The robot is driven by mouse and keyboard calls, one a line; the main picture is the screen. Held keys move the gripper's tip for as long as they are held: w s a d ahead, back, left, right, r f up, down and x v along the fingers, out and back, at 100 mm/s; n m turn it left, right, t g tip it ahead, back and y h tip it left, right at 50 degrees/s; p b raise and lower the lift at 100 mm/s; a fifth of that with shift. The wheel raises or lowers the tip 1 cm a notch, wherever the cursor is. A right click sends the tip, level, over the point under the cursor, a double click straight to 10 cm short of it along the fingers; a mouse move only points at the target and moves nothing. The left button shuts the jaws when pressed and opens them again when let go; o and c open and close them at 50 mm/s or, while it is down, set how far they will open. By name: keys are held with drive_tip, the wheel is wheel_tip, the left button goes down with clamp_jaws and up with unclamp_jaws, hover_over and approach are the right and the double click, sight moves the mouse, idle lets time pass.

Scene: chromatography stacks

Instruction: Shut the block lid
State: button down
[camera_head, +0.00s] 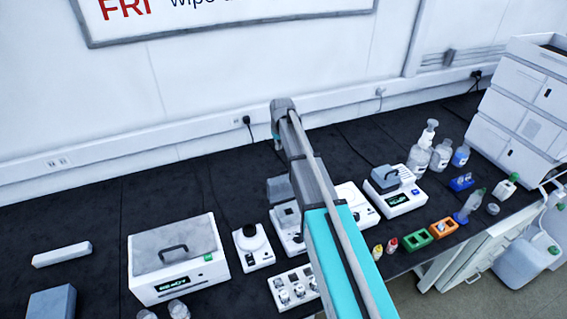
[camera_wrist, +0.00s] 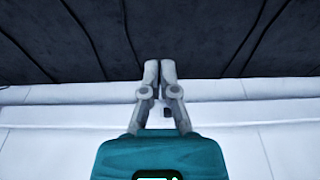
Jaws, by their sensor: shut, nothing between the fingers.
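In the head view, a white device with a grey block (camera_head: 287,214) stands mid-bench, partly hidden behind my arm. A grey panel (camera_head: 279,188), seemingly its lid, stands raised at its back edge; my arm covers its right side. My gripper (camera_wrist: 160,66) shows in the wrist view with its two grey fingers together and nothing between them. The wrist view shows only dark bench top and white wall beyond the fingers, with no lid. In the head view my gripper cannot be made out.
A white box with a handled grey lid (camera_head: 176,244) stands left, beside a small round-topped device (camera_head: 252,246). A vial rack (camera_head: 293,289) sits in front. To the right are a device with a grey handled top (camera_head: 394,179), green and orange racks, bottles and a white instrument stack (camera_head: 520,105).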

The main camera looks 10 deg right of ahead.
drive_tip(key=shift+d+f, duration=0.1)
drive_tip(key=shift+d, duration=0.35)
drive_tip(key=shift+f+b, duration=0.2)
drive_tip(key=shift+b, duration=0.1)
wheel_tip(320, 180, down, 9)
drive_tip(key=s+b, duration=0.2)
drive_tip(key=b, duration=0.6)
drive_tip(key=shift+d+r+b, duration=0.2)
drive_tip(key=shift+d+b, duration=0.1)
drive_tip(key=shift+b, duration=0.05)
